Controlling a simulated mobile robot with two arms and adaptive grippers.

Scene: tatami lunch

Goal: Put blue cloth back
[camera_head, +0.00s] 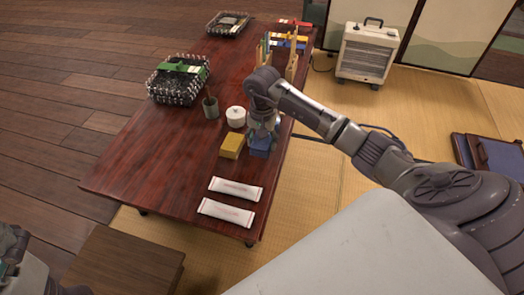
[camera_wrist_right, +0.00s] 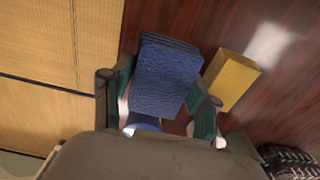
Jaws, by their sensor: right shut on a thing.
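The blue cloth (camera_head: 263,147) is a folded, block-like bundle near the right edge of the dark red table (camera_head: 150,165). In the right wrist view the cloth (camera_wrist_right: 165,72) lies between the two fingers. My right gripper (camera_head: 262,132) reaches down over the cloth from above and is shut on it; the gripper (camera_wrist_right: 160,105) also shows in the wrist view. Whether the cloth touches the tabletop is unclear. My left gripper (camera_head: 12,245) shows only partly at the lower left edge, and its jaws cannot be made out.
A yellow block-like bundle (camera_head: 231,146) sits just left of the cloth. A white round pot (camera_head: 236,116) and a grey cup (camera_head: 210,107) stand behind. Two white packets (camera_head: 236,188) lie in front. Tatami (camera_head: 320,180) borders the table's right side.

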